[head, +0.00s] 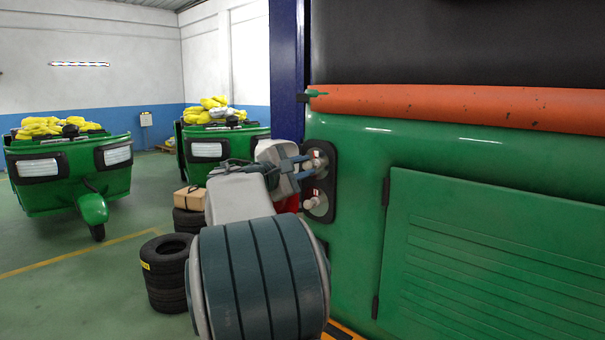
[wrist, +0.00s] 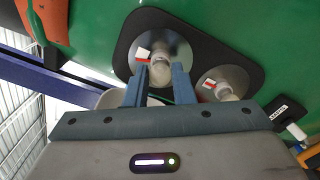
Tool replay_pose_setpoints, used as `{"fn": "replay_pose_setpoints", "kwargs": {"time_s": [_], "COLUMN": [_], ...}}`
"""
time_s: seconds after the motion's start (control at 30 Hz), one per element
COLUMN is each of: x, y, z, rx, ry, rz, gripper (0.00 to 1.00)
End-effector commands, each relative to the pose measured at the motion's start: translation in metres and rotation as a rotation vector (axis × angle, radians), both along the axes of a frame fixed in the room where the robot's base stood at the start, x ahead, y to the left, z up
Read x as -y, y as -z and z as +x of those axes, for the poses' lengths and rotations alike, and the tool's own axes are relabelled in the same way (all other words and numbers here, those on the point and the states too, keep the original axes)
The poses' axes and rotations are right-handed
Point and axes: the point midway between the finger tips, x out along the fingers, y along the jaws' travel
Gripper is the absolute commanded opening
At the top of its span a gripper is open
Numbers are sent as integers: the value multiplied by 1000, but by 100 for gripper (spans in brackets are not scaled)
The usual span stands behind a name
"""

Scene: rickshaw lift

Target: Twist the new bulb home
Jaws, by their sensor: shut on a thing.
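A black lamp plate (head: 331,205) with two round silver sockets is on the rear of the green rickshaw (head: 350,150). In the wrist view the plate (wrist: 128,38) fills the upper middle. My gripper (wrist: 160,72) is shut on a pale bulb (wrist: 159,55) at one socket (wrist: 182,52), a finger on each side. In the head view my gripper (head: 305,166) is at the upper socket (head: 321,156). The bulb's base is hidden, so I cannot tell how deep it sits. A second bulb (wrist: 226,93) stands in the other socket; it also shows in the head view (head: 311,203).
A blue post (head: 287,80) stands just left of the rickshaw. Stacked tyres (head: 166,270) and a cardboard box (head: 190,198) are left of my arm. Two more green rickshaws (head: 65,165) stand behind.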

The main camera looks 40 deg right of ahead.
Motion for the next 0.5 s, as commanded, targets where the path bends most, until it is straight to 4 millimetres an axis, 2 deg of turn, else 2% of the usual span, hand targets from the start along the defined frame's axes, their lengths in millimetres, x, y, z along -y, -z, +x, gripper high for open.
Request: {"fn": "replay_pose_setpoints", "kwargs": {"time_s": [0.5], "x": [1], "y": [-1], "z": [0], "rx": [160], "ry": [0], "rz": [6], "gripper": [11]}}
